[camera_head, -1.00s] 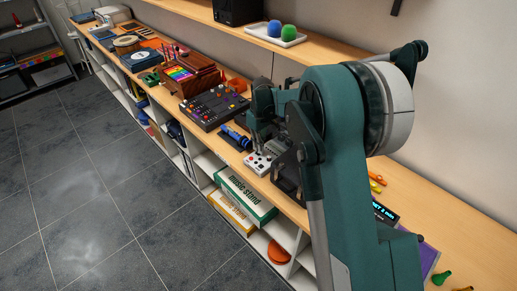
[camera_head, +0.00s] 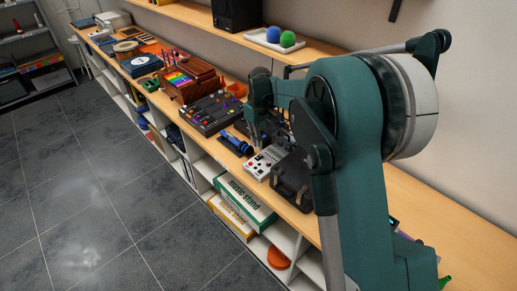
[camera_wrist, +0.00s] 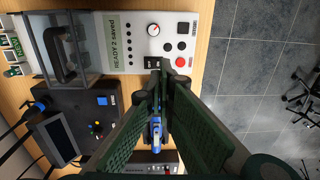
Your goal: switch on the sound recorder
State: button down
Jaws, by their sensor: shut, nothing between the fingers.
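A white device (camera_wrist: 140,12), apparently the sound recorder, lies on the wooden counter. In the wrist view it has a green display (camera_wrist: 127,45) reading "READY 2 saved", a white knob with a red mark (camera_wrist: 153,30), small black switches and a red button (camera_wrist: 181,62). In the head view the white device (camera_head: 260,166) sits near the counter's front edge. My gripper (camera_wrist: 158,66) is shut and empty, its fingertips over the device's lower edge in the wrist view. They hide part of that edge; contact cannot be told. My gripper (camera_head: 262,143) also shows in the head view.
A clear-lidded box (camera_wrist: 72,40) stands close beside the white device. A black unit with a screen (camera_wrist: 60,138) and a blue cylindrical object (camera_wrist: 155,132) lie near. A black mixer (camera_head: 210,112) is farther along the counter. Open floor (camera_wrist: 260,80) lies beyond the front edge.

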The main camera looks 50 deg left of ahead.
notch_tip(320, 180, up, 7)
jog(key=shift+s+r, duration=0.15)
jog(key=shift+s, duration=0.3)
jog(key=shift+d, duration=0.1)
dwell(0.5)
